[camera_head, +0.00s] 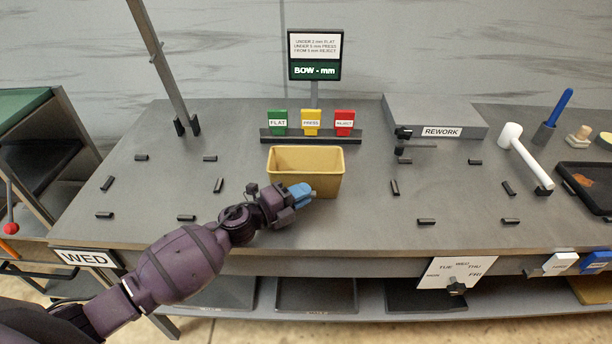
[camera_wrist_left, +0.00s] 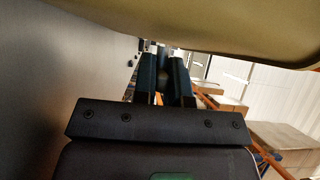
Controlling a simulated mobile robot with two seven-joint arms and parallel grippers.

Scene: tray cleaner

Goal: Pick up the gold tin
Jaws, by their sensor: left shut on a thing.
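The gold tin (camera_head: 306,160) is an open, empty-looking rectangular box, upright near the middle of the grey workbench. My left gripper (camera_head: 305,191) reaches in from the left, with its blue fingertips at the front wall of the tin, low down. It is shut on the tin. In the left wrist view, the tin (camera_wrist_left: 200,25) fills the top of the picture, close to the dark fingers (camera_wrist_left: 165,78). The exact contact is hidden, and I cannot tell whether the tin's base touches the bench. My right gripper is not in view.
Behind the tin is a rack with green (camera_head: 278,120), yellow (camera_head: 311,120) and red (camera_head: 344,120) tags, under a sign (camera_head: 315,55). Several small black clips lie around the bench. A REWORK block (camera_head: 435,115), white mallet (camera_head: 522,155) and dark tray (camera_head: 590,185) stand to the right.

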